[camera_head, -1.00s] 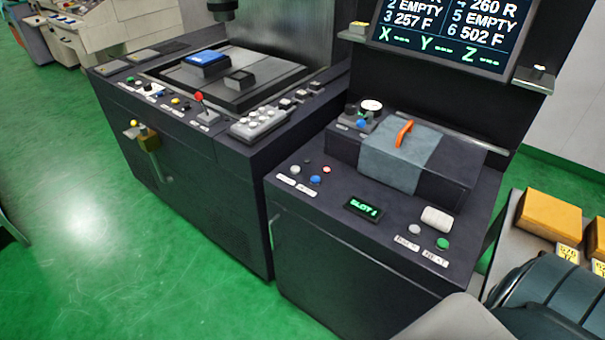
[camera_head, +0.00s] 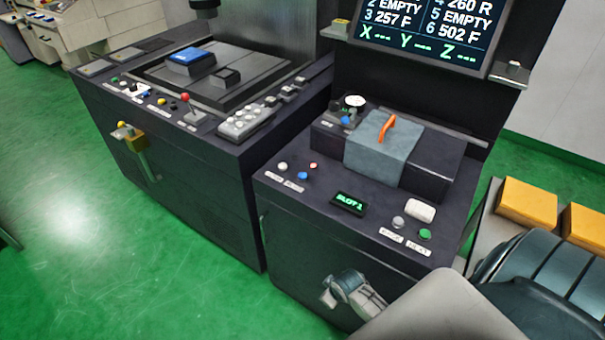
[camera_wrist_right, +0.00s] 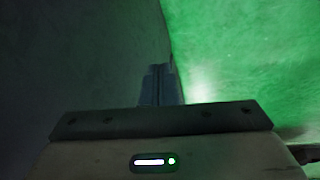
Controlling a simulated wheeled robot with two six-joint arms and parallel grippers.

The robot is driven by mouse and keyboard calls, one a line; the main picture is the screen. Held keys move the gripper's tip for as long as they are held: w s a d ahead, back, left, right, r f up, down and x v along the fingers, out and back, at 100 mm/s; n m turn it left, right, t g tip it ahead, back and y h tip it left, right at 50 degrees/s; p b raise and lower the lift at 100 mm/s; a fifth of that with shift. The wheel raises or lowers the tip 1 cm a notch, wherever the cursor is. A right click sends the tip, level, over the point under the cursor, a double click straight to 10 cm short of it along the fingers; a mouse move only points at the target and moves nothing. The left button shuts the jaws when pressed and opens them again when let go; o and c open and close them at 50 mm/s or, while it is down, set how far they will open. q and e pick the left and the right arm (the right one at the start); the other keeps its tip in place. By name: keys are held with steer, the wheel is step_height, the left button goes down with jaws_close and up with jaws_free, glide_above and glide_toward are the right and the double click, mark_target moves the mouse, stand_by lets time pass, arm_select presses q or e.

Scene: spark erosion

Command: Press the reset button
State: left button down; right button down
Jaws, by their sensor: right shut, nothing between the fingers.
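The right-hand cabinet's sloped top (camera_head: 300,215) carries several buttons. At its left are a white button (camera_head: 283,166), a blue button (camera_head: 303,176) and a small red button (camera_head: 314,166), with labels too small to read. At its right are a grey button (camera_head: 398,222) and a green button (camera_head: 425,234), also labelled. I cannot tell which one is the reset button. My right gripper (camera_head: 330,291) is shut and empty, low in front of the cabinet's front face, below the panel. Its fingers show in the right wrist view (camera_wrist_right: 160,86). My left gripper is not in view.
A lit slot display (camera_head: 349,203) and a white block (camera_head: 421,210) sit on the panel. Behind is a grey box with an orange handle (camera_head: 387,128). The left machine (camera_head: 190,140) has more controls. Orange blocks (camera_head: 527,203) stand at the right. Green floor in front is clear.

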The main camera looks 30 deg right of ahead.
steer(key=w+r+n+t, duration=0.1)
steer(key=w+r, duration=0.4)
steer(key=r, duration=0.3)
steer(key=w+d+r+n+t+p, duration=0.1)
steer(key=w+r+n, duration=0.1)
steer(key=w+r, duration=0.3)
steer(key=w+r+n+y+p, duration=0.1)
steer(key=w+r, duration=0.5)
steer(key=r, duration=0.6)
steer(key=shift+d+r+n+t, duration=0.1)
steer(key=shift+d+n+t, duration=0.2)
steer(key=shift+d+t, duration=0.1)
step_height(320, 180, up, 10)
steer(key=r+n+t, duration=0.1)
steer(key=n+t, duration=0.1)
steer(key=n, duration=0.1)
glide_above(305, 177)
steer(key=shift+f, duration=0.25)
steer(key=shift+f, duration=0.2)
step_height(305, 177, down, 7)
steer(key=b, duration=0.6)
steer(key=shift+r+b, duration=0.1)
steer(key=shift+b, duration=0.3)
steer(key=shift+f, duration=0.85)
steer(key=shift+f, duration=0.15)
